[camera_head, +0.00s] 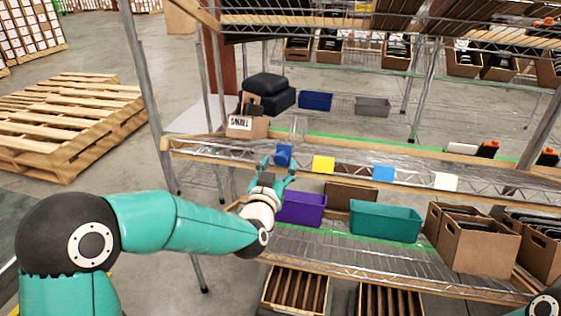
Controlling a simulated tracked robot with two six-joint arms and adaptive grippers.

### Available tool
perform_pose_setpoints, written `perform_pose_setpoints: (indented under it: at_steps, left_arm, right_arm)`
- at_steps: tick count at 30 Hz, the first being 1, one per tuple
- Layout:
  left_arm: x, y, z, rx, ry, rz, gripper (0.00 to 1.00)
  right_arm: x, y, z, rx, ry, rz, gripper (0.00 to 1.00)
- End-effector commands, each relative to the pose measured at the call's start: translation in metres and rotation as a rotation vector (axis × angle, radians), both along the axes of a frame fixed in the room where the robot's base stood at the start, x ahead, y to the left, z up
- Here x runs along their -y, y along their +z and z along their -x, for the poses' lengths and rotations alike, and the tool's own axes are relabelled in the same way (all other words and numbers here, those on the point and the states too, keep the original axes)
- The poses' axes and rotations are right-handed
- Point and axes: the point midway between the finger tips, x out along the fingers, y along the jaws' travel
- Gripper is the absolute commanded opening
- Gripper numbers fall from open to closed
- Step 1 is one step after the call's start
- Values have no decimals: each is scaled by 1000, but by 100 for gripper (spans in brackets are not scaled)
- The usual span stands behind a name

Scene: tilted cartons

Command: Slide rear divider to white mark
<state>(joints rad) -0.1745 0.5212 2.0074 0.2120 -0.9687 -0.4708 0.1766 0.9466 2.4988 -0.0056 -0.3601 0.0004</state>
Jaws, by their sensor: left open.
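My left gripper (278,168) is open at the front edge of the middle wire shelf (400,158). Its fingers are on either side of a dark blue block (283,155); I cannot tell whether they touch it. Whether this block belongs to a divider is unclear, and I cannot make out the rear divider. A white mark (446,181) is on the shelf's front edge, well to the right of my gripper. A yellow mark (323,164) and a light blue mark (384,173) lie between them. My right gripper is out of frame.
Below are a purple bin (301,207), a teal bin (385,221) and cardboard cartons (478,243). A carton labelled small (247,126) stands at the middle shelf's left end. A metal post (150,90) rises left of my gripper. Wooden pallets (68,122) stand on the floor.

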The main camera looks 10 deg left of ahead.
Motion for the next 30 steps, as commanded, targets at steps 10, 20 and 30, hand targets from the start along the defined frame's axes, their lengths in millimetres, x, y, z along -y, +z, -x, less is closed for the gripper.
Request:
perform_pose_setpoints:
  at_steps: [10, 20, 30]
  left_arm:
    - [0, 0, -24, -1, -1, 0, 58]
    - [0, 0, -24, 0, -1, 0, 39]
    - [0, 0, -24, 0, -1, 0, 0]
  right_arm:
    - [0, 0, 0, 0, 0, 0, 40]
    - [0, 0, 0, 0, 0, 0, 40]
    - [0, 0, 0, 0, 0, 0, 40]
